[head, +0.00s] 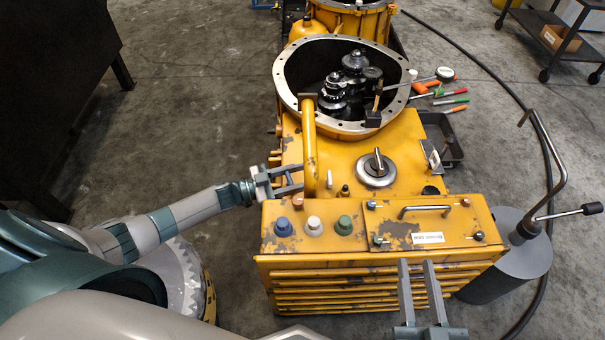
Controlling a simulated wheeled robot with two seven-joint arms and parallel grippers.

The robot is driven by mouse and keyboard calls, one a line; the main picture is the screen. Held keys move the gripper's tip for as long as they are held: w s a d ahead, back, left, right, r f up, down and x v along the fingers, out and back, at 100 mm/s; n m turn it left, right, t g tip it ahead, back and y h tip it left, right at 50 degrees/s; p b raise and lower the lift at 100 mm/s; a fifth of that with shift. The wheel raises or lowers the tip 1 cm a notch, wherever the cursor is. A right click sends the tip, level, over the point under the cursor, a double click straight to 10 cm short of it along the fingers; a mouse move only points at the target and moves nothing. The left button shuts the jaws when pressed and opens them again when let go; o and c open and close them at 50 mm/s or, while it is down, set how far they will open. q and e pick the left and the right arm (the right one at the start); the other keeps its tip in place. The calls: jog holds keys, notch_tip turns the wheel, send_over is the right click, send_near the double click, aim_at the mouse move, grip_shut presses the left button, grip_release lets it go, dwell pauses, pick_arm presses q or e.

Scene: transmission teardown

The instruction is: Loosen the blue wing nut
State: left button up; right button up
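A yellow box with a ribbed front (384,272) carries a cover plate (425,224) with a bar handle (425,210). Small coloured fasteners sit at the plate's corners. The upper-left one looks blue (371,205), the upper-right orange (466,202), the lower-left greenish (378,240) and the lower-right dark (478,236). Wings on them are too small to make out. My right gripper (416,263) is open and empty, in front of the box below the plate. My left gripper (301,178) is open beside the yellow bent bar (309,140); contact is unclear.
Larger blue (284,226), white (314,225) and green (345,224) knobs stand left of the plate. Behind is an open round housing (286,80) with gears. A grey cylinder with a bent rod (512,262) stands at right. Tools lie further back.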

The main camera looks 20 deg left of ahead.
pick_arm(q)
jog(key=shift+w+a+r+n+t+y+p, duration=0.1)
jog(key=shift+w+r+n+t+y+p, duration=0.1)
jog(key=shift+n+t+y+p, duration=0.35)
jog(key=shift+a+f, duration=0.1)
jog(key=shift+f, duration=0.05)
pick_arm(e)
notch_tip(320, 180, down, 6)
jog(key=s+d+g+h, duration=0.1)
jog(key=g, duration=0.2)
jog(key=shift+d+g, duration=0.3)
jog(key=shift+r, duration=0.15)
pick_arm(q)
jog(key=o, duration=1)
jog(key=shift+o, duration=0.2)
jog(key=shift+s, duration=0.15)
jog(key=shift+s+a, duration=0.45)
jog(key=v, duration=0.6)
jog(key=shift+p, duration=0.4)
pick_arm(e)
jog(key=shift+s+d+f+g+h, duration=0.15)
jog(key=shift+s+f+g, duration=0.15)
jog(key=shift+f, duration=0.15)
jog(key=shift+s+d+f+g+h, duration=0.2)
jog(key=shift+f+g, duration=0.1)
jog(key=shift+f, duration=0.1)
